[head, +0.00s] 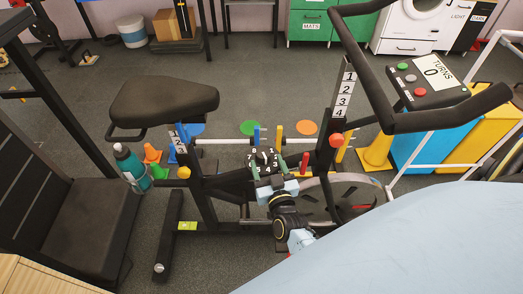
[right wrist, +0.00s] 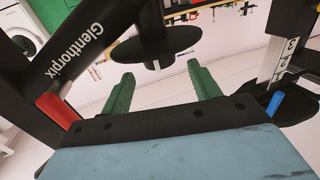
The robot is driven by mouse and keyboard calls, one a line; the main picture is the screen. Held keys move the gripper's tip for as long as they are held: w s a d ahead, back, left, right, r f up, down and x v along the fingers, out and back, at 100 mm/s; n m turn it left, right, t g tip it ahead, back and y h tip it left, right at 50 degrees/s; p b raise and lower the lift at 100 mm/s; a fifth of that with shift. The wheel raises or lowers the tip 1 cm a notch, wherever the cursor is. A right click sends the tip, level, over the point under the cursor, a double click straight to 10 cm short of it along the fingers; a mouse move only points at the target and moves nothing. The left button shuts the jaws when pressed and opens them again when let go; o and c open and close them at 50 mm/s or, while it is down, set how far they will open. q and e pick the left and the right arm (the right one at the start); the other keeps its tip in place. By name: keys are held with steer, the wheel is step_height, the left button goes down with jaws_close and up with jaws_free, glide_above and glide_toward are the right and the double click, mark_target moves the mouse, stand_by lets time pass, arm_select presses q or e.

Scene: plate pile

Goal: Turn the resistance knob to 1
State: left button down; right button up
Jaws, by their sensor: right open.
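The resistance knob (head: 263,157) is a small black dial with white numerals, on the middle of the exercise bike's frame in the head view. A light pointer mark shows on it, but I cannot tell which number it is set to. In the right wrist view a black round disc (right wrist: 160,48), seemingly the knob, lies just beyond the fingertips. My right gripper (head: 267,168) is at the dial's near side, its green fingers apart. In the right wrist view the open gripper (right wrist: 159,72) has nothing between its fingers. My left gripper is not in view.
The bike's saddle (head: 164,101) is to the left and its handlebar (head: 440,112) to the right. A numbered post (head: 344,92) rises right of the dial. Upright yellow (head: 279,138) and red (head: 304,163) pieces stand close by. A bottle (head: 127,160) and cones are at left.

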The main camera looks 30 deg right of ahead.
mark_target(265, 159)
steer(key=b+x, duration=0.1)
steer(key=x, duration=0.5)
steer(key=shift+f, duration=0.1)
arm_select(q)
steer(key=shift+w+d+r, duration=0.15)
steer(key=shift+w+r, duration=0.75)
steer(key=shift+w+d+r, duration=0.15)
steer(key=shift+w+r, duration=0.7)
arm_select(e)
steer(key=shift+w+d, duration=0.15)
steer(key=shift+w, duration=0.35)
steer(key=shift+c, duration=0.3)
